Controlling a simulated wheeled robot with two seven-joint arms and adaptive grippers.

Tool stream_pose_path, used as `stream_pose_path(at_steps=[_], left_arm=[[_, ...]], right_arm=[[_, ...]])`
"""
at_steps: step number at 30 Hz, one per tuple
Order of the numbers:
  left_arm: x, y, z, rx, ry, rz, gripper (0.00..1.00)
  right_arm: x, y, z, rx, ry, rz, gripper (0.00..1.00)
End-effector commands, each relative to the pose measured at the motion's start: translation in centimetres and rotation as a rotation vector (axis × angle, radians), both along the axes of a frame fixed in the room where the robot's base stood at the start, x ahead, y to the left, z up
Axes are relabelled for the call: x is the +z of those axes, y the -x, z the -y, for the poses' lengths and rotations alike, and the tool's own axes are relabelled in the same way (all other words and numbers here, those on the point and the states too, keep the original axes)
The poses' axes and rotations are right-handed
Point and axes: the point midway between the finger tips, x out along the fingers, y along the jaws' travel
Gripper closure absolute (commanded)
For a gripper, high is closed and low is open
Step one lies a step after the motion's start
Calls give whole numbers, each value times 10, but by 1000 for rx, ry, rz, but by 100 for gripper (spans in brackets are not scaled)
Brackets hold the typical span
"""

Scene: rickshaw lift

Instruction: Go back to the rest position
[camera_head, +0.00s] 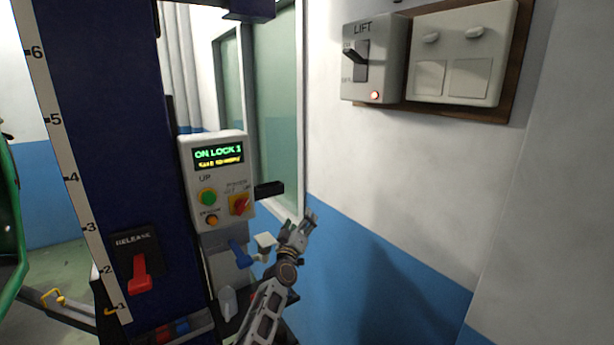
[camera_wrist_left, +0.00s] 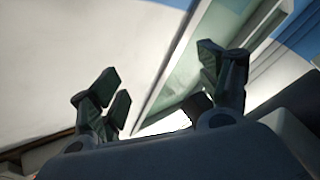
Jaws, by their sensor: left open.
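My left gripper (camera_head: 300,228) is open and empty in the head view, in front of the blue and white wall, right of and below the control box (camera_head: 216,180). In the left wrist view its two fingers (camera_wrist_left: 165,85) stand wide apart with nothing between them. The control box screen reads "ON LOCK 1" in green, with a yellow line below too small to read surely. The box has a green button (camera_head: 208,197), an orange button (camera_head: 211,220) and a red switch on yellow (camera_head: 239,204). My right gripper is not in view.
A dark blue lift column (camera_head: 105,100) with a number scale (camera_head: 73,178) and red release lever (camera_head: 139,274) stands at left. A wall switch box marked LIFT (camera_head: 373,58), with a lit red lamp, is at upper right. Open wall space lies right of my arm.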

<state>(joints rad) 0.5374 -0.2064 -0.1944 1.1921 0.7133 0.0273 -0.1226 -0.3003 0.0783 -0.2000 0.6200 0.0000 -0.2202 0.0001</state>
Motion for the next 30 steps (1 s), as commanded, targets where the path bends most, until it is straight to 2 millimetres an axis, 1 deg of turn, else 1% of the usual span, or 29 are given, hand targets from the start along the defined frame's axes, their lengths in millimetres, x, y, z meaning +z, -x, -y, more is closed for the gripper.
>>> stream_pose_path(at_steps=[1, 3, 5, 6, 8, 9, 11, 12, 14, 15, 17, 18, 20, 21, 23, 24, 26, 30], left_arm=[[-27, 0, 1, -8, -34, -39, 23], [-59, 2, 2, -20, -81, -87, 23], [-87, 4, 2, -28, -122, -129, 23], [-106, 6, 2, -33, -148, -157, 23], [-133, 10, 1, -41, -185, -197, 23], [-151, 13, 0, -46, -210, -225, 23], [-178, 18, -2, -53, -247, -263, 23], [-197, 23, -4, -57, -271, -290, 23], [-223, 30, -8, -63, -308, -329, 23], [-241, 35, -10, -67, -334, -354, 23], [-267, 44, -14, -73, -371, -391, 23], [-284, 50, -17, -78, -396, -416, 23], [-310, 60, -22, -84, -432, -451, 23], [-327, 67, -25, -88, -456, -476, 23], [-351, 79, -31, -95, -493, -509, 23], [-367, 87, -35, -100, -517, -532, 23], [-392, 100, -41, -109, -553, -567, 23], [-445, 133, -56, -127, -630, -642, 23]], right_arm=[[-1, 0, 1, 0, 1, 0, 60], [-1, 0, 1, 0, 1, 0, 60], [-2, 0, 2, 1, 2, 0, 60], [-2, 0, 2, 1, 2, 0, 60], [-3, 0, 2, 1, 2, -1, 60], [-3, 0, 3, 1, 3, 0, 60], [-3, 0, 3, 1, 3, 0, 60], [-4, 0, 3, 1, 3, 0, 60], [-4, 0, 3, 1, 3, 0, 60], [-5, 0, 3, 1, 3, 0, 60], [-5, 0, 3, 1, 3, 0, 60], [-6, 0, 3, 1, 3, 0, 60], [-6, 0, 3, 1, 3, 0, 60], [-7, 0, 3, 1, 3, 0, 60], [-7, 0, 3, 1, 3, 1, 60], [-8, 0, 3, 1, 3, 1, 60], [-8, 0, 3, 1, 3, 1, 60], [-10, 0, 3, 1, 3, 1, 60]])
